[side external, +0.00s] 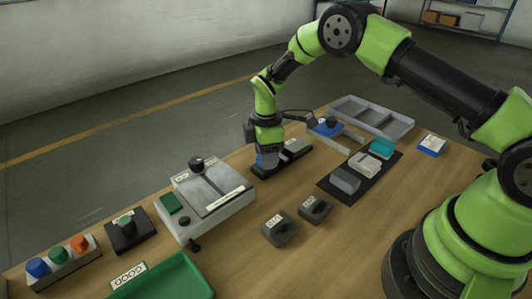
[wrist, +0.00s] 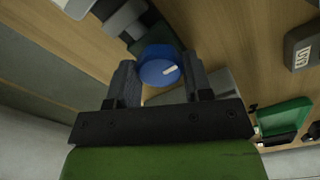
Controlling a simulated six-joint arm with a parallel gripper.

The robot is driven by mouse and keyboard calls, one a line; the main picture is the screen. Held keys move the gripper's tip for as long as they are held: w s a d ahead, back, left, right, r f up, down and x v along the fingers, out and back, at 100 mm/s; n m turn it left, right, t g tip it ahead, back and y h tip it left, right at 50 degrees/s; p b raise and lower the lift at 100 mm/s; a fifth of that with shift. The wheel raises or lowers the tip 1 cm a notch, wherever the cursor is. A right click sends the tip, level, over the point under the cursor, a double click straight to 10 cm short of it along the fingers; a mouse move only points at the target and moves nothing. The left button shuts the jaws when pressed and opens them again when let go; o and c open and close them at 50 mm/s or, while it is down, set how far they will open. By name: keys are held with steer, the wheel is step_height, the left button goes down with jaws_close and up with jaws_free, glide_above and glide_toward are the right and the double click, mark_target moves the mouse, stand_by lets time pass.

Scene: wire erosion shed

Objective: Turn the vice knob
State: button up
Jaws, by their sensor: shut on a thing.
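My gripper (wrist: 160,82) is shut on a round blue knob (wrist: 160,66) with a white mark on its top. The knob sits between the two dark fingers in the wrist view. In the side external view my gripper (side external: 266,158) points down over a low dark fixture (side external: 292,156) with a pale label, and only a sliver of blue shows at the fingers. The fingers hide most of the knob there. I cannot tell how far the knob is turned.
A pale fixture (side external: 214,194) with a black knob stands close on the left. A dark mat (side external: 338,189) with several blocks lies to the right, and a grey divided tray (side external: 398,127) behind it. Two dark grey blocks (side external: 280,229) (side external: 315,209) stand in front. A green tray (side external: 165,282) is at the front left.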

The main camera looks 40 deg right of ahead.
stand_by(0.4)
steer(key=o, duration=0.9)
step_height(320, 180, up, 10)
steer(key=shift+f, duration=0.1)
